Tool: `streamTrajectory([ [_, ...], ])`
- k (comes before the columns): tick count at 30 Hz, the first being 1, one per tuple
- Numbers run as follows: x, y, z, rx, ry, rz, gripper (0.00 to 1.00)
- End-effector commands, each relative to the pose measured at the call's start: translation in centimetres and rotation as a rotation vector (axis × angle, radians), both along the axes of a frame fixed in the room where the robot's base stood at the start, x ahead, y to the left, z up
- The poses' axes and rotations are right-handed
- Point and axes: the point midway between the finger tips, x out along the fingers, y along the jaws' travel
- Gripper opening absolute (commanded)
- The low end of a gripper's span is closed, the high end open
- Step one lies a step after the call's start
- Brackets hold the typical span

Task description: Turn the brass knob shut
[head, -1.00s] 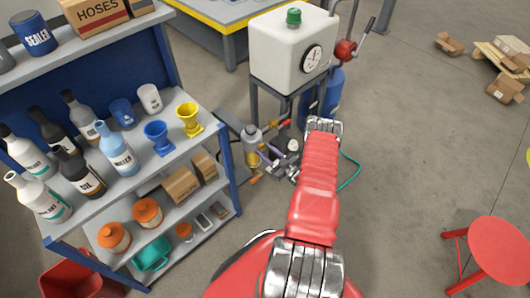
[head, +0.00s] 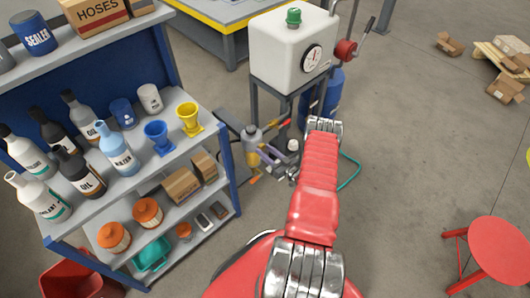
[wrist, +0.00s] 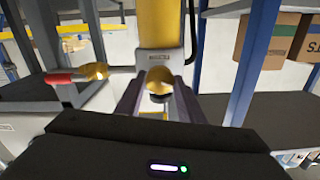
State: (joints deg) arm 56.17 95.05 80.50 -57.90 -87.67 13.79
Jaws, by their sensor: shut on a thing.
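The brass knob (wrist: 160,76) shows in the wrist view between the two dark fingers of my gripper (wrist: 158,92). My gripper is shut on it, with a finger on each side. The knob sits in front of a grey block below a yellow cylinder (wrist: 162,24). In the head view my gripper (head: 268,155) is small and reaches left to the pump fittings beside the shelf. The knob itself is hard to make out there.
A red-handled lever (wrist: 60,78) with a brass fitting is left of my gripper in the wrist view. The shelf rack (head: 228,160) stands close on the left, and a white tank (head: 290,50) behind. Open floor lies right, with a red stool (head: 497,248).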

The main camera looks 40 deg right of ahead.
Motion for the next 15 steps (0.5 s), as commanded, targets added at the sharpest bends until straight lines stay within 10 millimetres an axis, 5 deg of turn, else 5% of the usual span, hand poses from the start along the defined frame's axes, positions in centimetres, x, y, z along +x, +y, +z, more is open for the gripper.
streamTrajectory([
  [15,0.02,0.03,-0.10,0.489,0.017,0.000,0.12],
])
